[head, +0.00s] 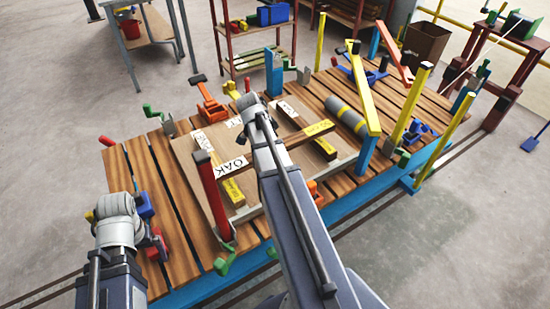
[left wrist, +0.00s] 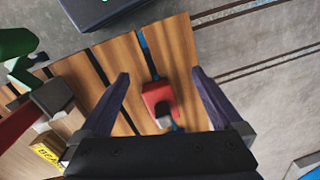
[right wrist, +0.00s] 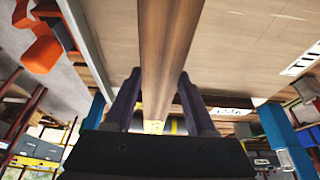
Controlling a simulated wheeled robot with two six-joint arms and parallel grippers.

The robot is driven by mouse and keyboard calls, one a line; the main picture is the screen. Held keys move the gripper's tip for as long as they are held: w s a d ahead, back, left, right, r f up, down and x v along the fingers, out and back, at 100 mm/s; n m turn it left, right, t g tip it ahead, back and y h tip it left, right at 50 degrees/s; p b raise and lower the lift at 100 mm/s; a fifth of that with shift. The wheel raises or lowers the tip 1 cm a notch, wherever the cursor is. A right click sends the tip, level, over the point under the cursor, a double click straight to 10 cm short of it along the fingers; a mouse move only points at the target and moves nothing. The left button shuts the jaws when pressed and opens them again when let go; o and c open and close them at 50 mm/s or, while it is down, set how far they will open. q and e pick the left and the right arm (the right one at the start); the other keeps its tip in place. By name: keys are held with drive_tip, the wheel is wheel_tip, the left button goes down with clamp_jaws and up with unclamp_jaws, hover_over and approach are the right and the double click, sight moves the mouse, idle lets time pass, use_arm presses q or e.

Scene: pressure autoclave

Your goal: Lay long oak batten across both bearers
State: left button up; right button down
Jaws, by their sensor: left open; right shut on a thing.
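The long oak batten (head: 290,141) has a white OAK label at its left end and a yellow label at its right end. In the head view it crosses above both bearers; I cannot tell whether it touches them. The left bearer (head: 235,194) and right bearer (head: 325,149) are brown with yellow labels, on a pale board. My right gripper (right wrist: 160,82) is shut on the batten; my arm hides it in the head view. My left gripper (left wrist: 158,78) is open and empty, above the slats near a red block (left wrist: 158,100).
The slatted table (head: 150,165) carries a red post (head: 212,195) left of the batten, an orange clamp (head: 211,106), a grey roll (head: 347,114) and yellow posts (head: 411,100) at the right. Bare slats show at the table's left end.

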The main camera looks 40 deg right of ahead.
use_arm(q)
drive_tip(key=shift+f+b, duration=1.8)
drive_tip(key=shift+f, duration=0.05)
use_arm(e)
drive_tip(key=shift+f, duration=1.85)
use_arm(q)
drive_tip(key=shift+f, duration=0.15)
use_arm(e)
drive_tip(key=shift+f, duration=0.15)
drive_tip(key=shift+c, duration=1.1)
unclamp_jaws()
use_arm(q)
drive_tip(key=shift+r+p, duration=0.45)
drive_tip(key=shift+r, duration=0.15)
use_arm(e)
drive_tip(key=shift+a+r, duration=0.1)
drive_tip(key=shift+r, duration=0.5)
drive_tip(key=p+v, duration=1)
drive_tip(key=v, duration=0.1)
drive_tip(key=shift+s+a+r, duration=0.1)
drive_tip(key=shift+a, duration=0.05)
use_arm(q)
wheel_tip(320, 180, up, 10)
drive_tip(key=shift+r, duration=0.15)
